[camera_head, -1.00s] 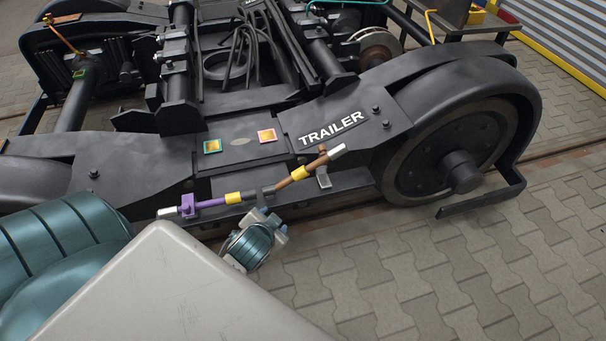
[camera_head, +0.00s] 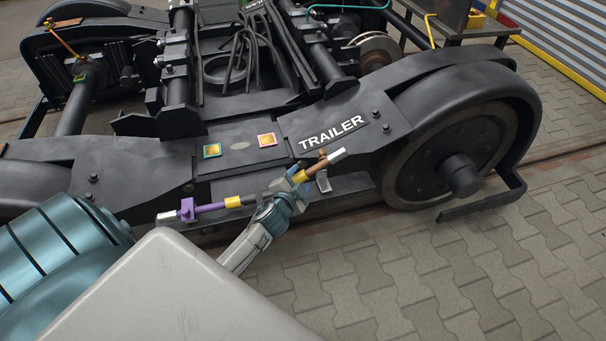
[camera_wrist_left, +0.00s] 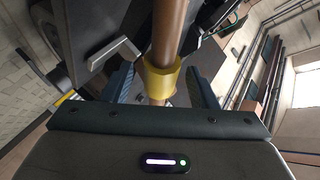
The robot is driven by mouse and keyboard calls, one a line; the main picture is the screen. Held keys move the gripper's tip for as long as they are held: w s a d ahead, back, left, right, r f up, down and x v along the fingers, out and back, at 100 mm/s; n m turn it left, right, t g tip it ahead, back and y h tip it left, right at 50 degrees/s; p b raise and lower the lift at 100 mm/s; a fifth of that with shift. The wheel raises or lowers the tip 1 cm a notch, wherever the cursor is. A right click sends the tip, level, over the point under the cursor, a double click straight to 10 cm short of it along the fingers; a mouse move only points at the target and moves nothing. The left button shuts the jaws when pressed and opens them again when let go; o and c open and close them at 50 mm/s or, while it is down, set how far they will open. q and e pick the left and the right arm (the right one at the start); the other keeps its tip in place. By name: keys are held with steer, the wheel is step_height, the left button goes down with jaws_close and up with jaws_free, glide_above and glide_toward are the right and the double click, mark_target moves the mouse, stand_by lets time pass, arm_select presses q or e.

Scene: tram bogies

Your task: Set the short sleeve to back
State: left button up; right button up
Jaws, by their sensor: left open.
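A rod runs along the near side of the bogie in the head view. Its left part is a purple sleeve (camera_head: 209,208) with a purple block, beside a yellow band (camera_head: 233,201). Its right part is a brown sleeve (camera_head: 317,168) with a small brown knob and a yellow band (camera_head: 300,176). I cannot tell which sleeve is the short one. My left gripper (camera_head: 288,185) is at the brown part, by its yellow band. In the left wrist view the brown sleeve (camera_wrist_left: 168,30) and yellow band (camera_wrist_left: 160,80) lie between the open fingers (camera_wrist_left: 162,88), with gaps on both sides.
The dark bogie frame with the TRAILER plate (camera_head: 333,133) stands just behind the rod. A large wheel (camera_head: 450,160) is at the right. The paved floor (camera_head: 430,280) at the front right is clear.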

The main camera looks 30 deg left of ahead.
mark_target(303, 175)
arm_select(q)
steer(key=shift+x, duration=1.65)
jaws_close()
